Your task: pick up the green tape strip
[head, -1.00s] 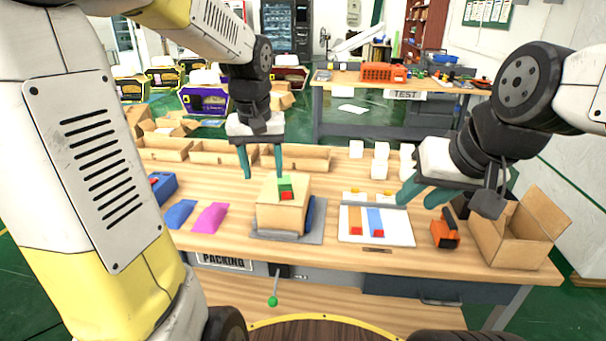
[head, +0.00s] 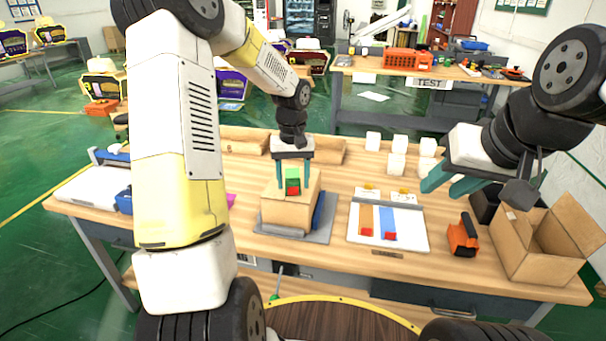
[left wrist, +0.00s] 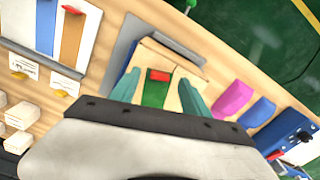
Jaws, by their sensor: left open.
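The green tape strip (head: 293,175) with a red end (head: 292,190) is on top of a cardboard box (head: 288,211), on a grey mat (head: 326,231). My left gripper (head: 294,187) points down over the box, open, one finger on each side of the strip. In the left wrist view the strip (left wrist: 154,97) lies between the two teal fingers (left wrist: 157,92), with visible gaps to both. Whether the fingertips touch the box top is unclear. My right gripper (head: 446,186) is open and empty above the right part of the table.
A white board (head: 411,239) with orange and blue strips lies right of the box. An orange-black tool (head: 463,237) and an open carton (head: 538,252) are further right. White cubes (head: 396,163) and cardboard trays (head: 243,147) stand behind.

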